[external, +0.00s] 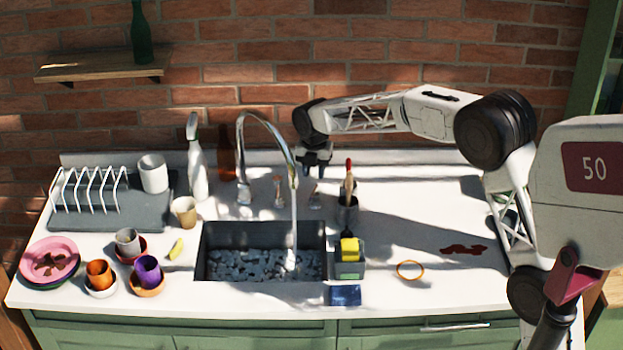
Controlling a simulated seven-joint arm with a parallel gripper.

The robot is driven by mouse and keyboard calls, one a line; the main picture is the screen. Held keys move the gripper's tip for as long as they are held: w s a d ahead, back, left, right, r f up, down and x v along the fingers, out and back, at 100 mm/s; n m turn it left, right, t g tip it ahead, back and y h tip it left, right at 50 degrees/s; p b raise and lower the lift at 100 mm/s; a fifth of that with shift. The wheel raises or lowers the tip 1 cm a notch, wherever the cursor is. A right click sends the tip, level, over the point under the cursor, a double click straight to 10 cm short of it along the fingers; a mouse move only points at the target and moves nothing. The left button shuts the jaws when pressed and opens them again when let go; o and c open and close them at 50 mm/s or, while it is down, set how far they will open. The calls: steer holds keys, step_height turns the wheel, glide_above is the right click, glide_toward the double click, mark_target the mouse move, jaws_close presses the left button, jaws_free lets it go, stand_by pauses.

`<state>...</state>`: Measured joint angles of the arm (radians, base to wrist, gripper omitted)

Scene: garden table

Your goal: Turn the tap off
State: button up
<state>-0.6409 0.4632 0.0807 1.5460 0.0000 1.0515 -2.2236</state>
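The tap has a tall curved metal spout (241,150) behind the sink (213,236). Water (294,215) runs from the spout into the sink. Small tap handles stand at the back of the counter: one (278,192) right of the spout's base and another (315,198) farther right. My gripper (316,172) points down above and close to the right handle. Whether it touches the handle, and whether its fingers are open or shut, is too small to tell.
A cup with brushes (347,210) stands right of the handles. A sponge holder (349,268) sits at the sink's right edge. A spray bottle (196,160), dish rack (85,208), stacked plates (50,262) and several cups are to the left. An orange ring (410,270) lies on the right counter.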

mark_target(314, 190)
steer(key=shift+f, duration=3.9)
steer(key=shift+c, duration=0.4)
steer(key=c, duration=0.5)
